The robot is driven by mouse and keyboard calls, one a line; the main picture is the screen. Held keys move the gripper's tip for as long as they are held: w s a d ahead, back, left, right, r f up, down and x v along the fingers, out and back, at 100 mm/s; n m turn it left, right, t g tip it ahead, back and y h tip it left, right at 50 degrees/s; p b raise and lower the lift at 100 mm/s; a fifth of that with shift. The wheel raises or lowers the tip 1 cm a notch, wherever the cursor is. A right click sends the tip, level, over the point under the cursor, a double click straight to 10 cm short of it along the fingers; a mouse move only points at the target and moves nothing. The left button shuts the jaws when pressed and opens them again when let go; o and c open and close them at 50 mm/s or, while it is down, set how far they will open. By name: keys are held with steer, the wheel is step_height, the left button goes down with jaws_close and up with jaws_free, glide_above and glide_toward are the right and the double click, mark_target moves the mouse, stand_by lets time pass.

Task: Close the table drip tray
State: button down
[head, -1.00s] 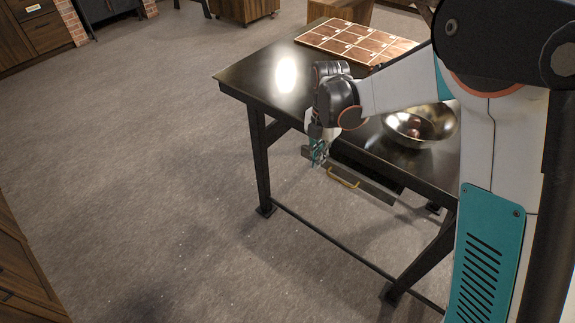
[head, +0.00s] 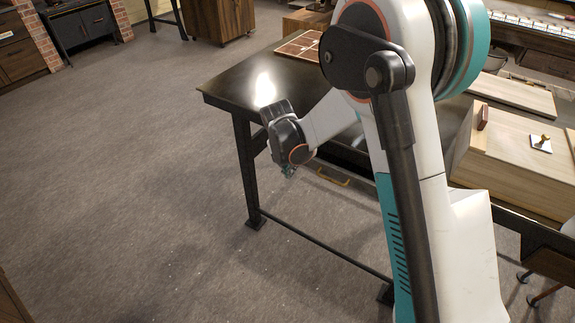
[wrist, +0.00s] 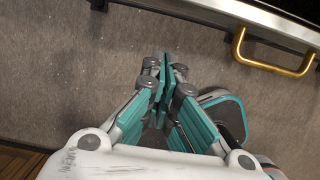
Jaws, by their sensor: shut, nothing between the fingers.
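The drip tray is the shallow dark drawer under the table, and its front (wrist: 195,19) crosses the top of the wrist view. It stands out from under the table edge in the head view, partly hidden by my arm. Its brass handle (wrist: 272,66) is at the upper right of the wrist view and also shows in the head view (head: 332,181). My gripper (wrist: 162,68) is shut and empty. It is to the left of the handle and apart from it. In the head view my gripper (head: 289,172) hangs near the tray's left end.
The dark table (head: 228,88) carries a tiled wooden board (head: 300,45) at its far side. A pale wooden box (head: 510,160) stands at the right, past my arm. A lower crossbar (head: 325,250) joins the table legs. The floor at left is clear.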

steer(key=shift+w+d+r+b, duration=0.1)
steer(key=shift+w+d+b, duration=0.15)
steer(key=shift+w+d, duration=0.45)
steer(key=shift+w+d+r+b, duration=0.1)
steer(key=shift+w+d+b, duration=0.1)
steer(key=shift+w+d, duration=0.45)
steer(key=shift+w+a, duration=0.2)
steer(key=shift+w, duration=0.1)
steer(key=w+d, duration=0.2)
steer(key=w, duration=0.1)
steer(key=shift+w+d, duration=0.3)
steer(key=shift+d, duration=0.1)
